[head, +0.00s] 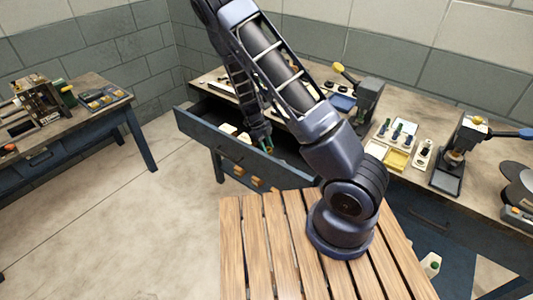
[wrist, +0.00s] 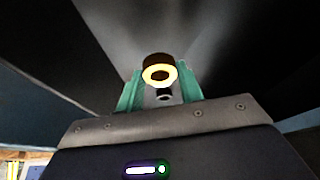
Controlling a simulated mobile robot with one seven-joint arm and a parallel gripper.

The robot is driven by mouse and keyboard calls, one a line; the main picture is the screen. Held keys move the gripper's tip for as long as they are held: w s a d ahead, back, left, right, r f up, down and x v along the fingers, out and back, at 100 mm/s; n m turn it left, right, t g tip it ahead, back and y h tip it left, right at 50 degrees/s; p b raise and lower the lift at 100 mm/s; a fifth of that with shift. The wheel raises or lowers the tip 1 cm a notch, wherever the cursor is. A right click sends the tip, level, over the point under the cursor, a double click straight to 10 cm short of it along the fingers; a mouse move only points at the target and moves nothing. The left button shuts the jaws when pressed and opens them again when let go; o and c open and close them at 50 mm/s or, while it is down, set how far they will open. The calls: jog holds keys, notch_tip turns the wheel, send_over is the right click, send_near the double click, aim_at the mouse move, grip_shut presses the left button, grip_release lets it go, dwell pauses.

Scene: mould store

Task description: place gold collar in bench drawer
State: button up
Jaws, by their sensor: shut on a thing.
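The gold collar (wrist: 172,73), a short ring with a dark outer side and a bright gold face, sits between the teal fingertips of my gripper (wrist: 161,82) in the wrist view. The gripper is shut on it. In the head view my gripper (head: 266,146) points down at the open bench drawer (head: 200,128), towards its right part. The collar is too small there to make out clearly. Dark surfaces surround the fingers in the wrist view. I cannot tell how far the collar is above the drawer floor.
Pale blocks (head: 228,129) lie in the drawer, left of my gripper. The workbench (head: 410,190) behind carries a yellow-handled press (head: 368,95), trays and another press (head: 462,145). A slatted wooden surface (head: 258,235) is in front. A second bench (head: 90,115) stands left; the floor between is clear.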

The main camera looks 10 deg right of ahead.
jog(key=shift+f, duration=1.9)
jog(key=o, duration=1)
jog(key=shift+f, duration=0.1)
jog(key=shift+o, duration=0.2)
